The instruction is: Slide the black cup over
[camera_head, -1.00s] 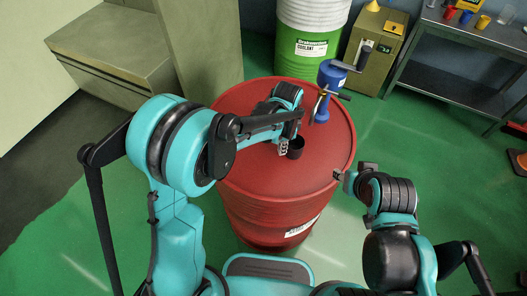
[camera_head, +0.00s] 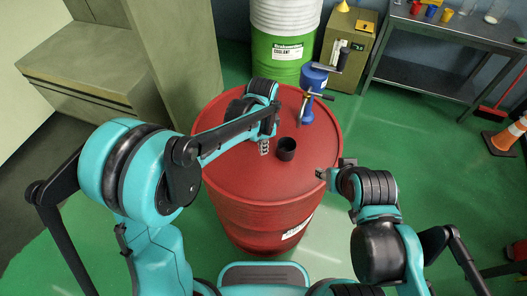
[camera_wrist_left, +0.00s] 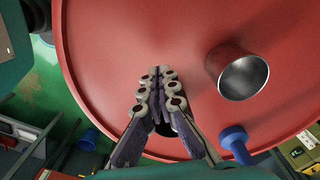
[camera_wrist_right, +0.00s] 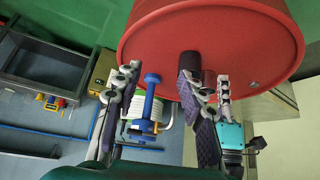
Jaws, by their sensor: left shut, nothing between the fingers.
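The black cup (camera_head: 287,150) stands upright on top of the red drum (camera_head: 230,175), right of its middle. In the left wrist view the cup (camera_wrist_left: 240,75) shows its empty grey inside. My left gripper (camera_head: 265,148) is shut and empty just left of the cup, with a small gap between them. Its closed fingers (camera_wrist_left: 160,75) point down at the drum top in the left wrist view. My right gripper (camera_head: 321,174) is at the drum's right edge, apart from the cup. In the right wrist view its fingers (camera_wrist_right: 158,78) are apart with nothing held.
A blue hand-cranked tool (camera_head: 310,90) stands at the drum's back right edge, behind the cup. A green and white coolant drum (camera_head: 283,45) and an olive box (camera_head: 345,45) stand behind. A grey bench (camera_head: 450,35) is at the back right.

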